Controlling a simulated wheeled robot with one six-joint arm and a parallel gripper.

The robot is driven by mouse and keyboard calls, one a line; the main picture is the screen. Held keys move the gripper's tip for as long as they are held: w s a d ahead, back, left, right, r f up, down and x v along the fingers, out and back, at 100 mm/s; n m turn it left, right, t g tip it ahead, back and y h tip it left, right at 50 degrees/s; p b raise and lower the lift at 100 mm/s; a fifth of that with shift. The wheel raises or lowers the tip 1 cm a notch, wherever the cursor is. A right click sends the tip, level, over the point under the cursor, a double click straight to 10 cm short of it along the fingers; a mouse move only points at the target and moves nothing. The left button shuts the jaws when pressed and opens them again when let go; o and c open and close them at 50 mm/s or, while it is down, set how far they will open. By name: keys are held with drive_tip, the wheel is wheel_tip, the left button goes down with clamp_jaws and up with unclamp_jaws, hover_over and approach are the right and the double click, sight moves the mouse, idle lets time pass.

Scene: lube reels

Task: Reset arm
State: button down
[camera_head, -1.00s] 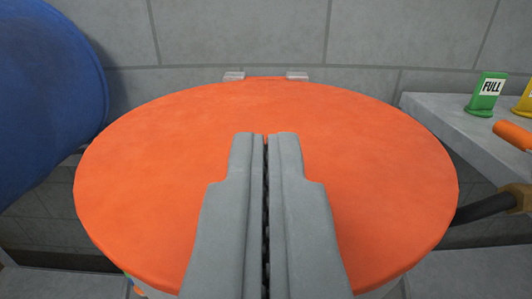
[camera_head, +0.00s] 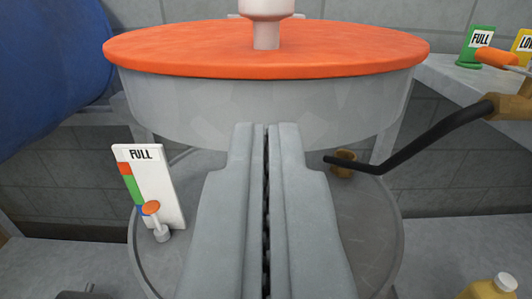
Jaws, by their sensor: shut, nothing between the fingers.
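My gripper (camera_head: 265,126) is shut and empty, with its two grey fingers side by side in the lower middle of the head camera view. Its tips point toward the grey wall of a round drum (camera_head: 265,105) with an orange lid (camera_head: 180,48). A pale knob (camera_head: 266,20) on a short stem stands in front of or on the lid, cut off by the top edge. Whether the fingertips touch the drum cannot be told.
A FULL gauge (camera_head: 152,190) with an orange pointer stands at left on a round grey base (camera_head: 365,235). A black crank (camera_head: 430,140) reaches in from the right. A blue drum (camera_head: 50,80) fills the upper left. FULL (camera_head: 477,46) and yellow signs stand on a grey shelf (camera_head: 450,80).

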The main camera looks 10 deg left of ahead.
drive_tip(key=s+d+r+h, duration=0.1)
drive_tip(key=s+d+r, duration=0.2)
drive_tip(key=s+r, duration=0.2)
drive_tip(key=s+d+r+m+h, duration=0.1)
drive_tip(key=s+d+r, duration=0.3)
drive_tip(key=s, duration=0.6)
drive_tip(key=s+d+r+m+h, duration=0.1)
drive_tip(key=s+d+r, duration=0.2)
drive_tip(key=s+r, duration=0.3)
drive_tip(key=shift+s+d+r+g+h, duration=0.15)
drive_tip(key=shift+s+r+g+h, duration=0.2)
drive_tip(key=shift+s, duration=0.65)
drive_tip(key=shift+f, duration=0.1)
